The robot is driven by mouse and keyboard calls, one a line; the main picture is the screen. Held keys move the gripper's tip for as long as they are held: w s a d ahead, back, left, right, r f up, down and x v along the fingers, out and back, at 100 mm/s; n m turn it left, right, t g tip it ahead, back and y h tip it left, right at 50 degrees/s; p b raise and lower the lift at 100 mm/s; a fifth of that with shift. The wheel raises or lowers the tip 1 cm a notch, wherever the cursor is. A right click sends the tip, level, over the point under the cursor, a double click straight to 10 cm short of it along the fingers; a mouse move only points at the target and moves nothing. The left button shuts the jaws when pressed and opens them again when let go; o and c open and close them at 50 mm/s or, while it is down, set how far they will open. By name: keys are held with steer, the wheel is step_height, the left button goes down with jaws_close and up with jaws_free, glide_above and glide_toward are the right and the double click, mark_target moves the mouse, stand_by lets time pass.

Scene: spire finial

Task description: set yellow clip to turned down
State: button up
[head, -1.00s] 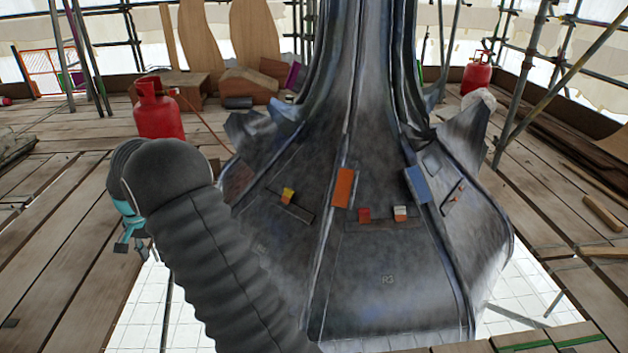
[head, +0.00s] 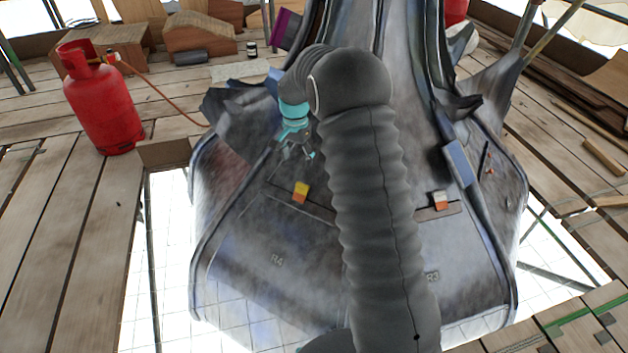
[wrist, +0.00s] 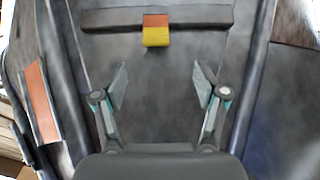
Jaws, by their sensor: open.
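The yellow clip (head: 300,192) sits on a dark strip on the left face of the grey metal spire base, above the mark R4. It has a yellow part and an orange part. In the wrist view the yellow clip (wrist: 156,37) shows near the top middle, its orange part above the yellow part. My gripper (wrist: 160,76) is open and empty, its two fingers apart, with the clip beyond the fingertips and roughly centred between them. In the head view my gripper (head: 297,152) hangs just above the clip, apart from it.
A white and orange clip (head: 440,200) sits on the strip of the neighbouring face. A blue block (head: 459,164) is on a raised rib to the right. An orange plate (wrist: 41,101) shows in the wrist view. A red gas bottle (head: 102,105) stands on the planks at left.

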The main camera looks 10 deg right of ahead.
mark_target(302, 185)
steer(key=f, duration=1.3)
steer(key=shift+s+d, duration=0.15)
steer(key=shift+d, duration=0.25)
steer(key=c, duration=1.1)
steer(key=shift+w+d+f+g+y+p, duration=0.2)
steer(key=shift+g+y+p, duration=0.15)
steer(key=shift+g+y, duration=0.25)
steer(key=shift+c, duration=0.2)
steer(key=o, duration=1.1)
steer(key=shift+o, duration=0.2)
